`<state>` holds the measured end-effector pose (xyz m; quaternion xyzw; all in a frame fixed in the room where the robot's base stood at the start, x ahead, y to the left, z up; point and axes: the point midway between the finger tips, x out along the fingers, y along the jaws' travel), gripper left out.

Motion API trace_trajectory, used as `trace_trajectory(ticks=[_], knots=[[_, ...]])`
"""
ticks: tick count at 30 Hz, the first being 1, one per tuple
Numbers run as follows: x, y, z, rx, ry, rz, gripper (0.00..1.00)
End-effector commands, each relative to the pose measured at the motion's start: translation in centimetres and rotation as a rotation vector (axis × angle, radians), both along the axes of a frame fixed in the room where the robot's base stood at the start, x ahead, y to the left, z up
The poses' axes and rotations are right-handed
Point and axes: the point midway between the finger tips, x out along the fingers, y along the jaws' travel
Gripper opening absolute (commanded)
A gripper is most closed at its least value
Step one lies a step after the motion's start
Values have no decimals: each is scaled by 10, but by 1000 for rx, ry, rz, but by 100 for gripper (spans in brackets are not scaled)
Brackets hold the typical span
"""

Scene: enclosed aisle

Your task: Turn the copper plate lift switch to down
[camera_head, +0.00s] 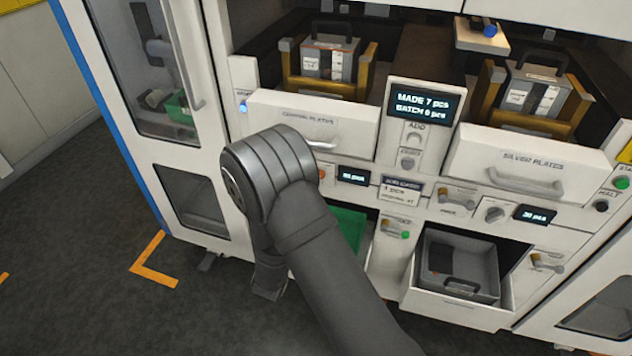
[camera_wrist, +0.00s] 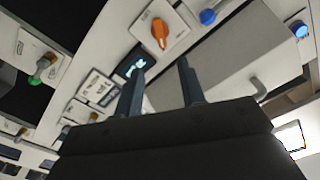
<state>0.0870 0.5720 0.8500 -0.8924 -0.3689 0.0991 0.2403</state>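An orange knob (camera_wrist: 160,32) on a pale plate shows in the wrist view, ahead of my fingertips. I cannot read its label, so I cannot confirm that it is the copper plate lift switch. In the head view only a sliver of the orange knob (camera_head: 322,173) shows beside my arm, left of a small count display (camera_head: 353,176). My gripper (camera_wrist: 161,64) is open, with its two fingers apart and nothing between them. The knob appears beyond the fingertips, apart from them. In the head view my arm hides the gripper. The copper plates drawer (camera_head: 312,125) is above the knob.
A lever with a green light (camera_head: 394,229) and the silver plates drawer (camera_head: 528,165) are to the right. A grey bin (camera_head: 458,265) sits in an open lower drawer. A blue button (camera_wrist: 207,17) is near the orange knob. Drawer handles (camera_head: 320,143) stick out.

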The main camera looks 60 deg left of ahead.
Motion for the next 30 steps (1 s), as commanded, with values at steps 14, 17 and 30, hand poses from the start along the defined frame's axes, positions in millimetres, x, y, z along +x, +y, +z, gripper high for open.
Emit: trace_trajectory(ticks=[14, 17, 30], knots=[[74, 73, 0, 1, -1, -1, 36], [85, 84, 0, 0, -1, -1, 36], [99, 98, 0, -2, -1, 1, 36]])
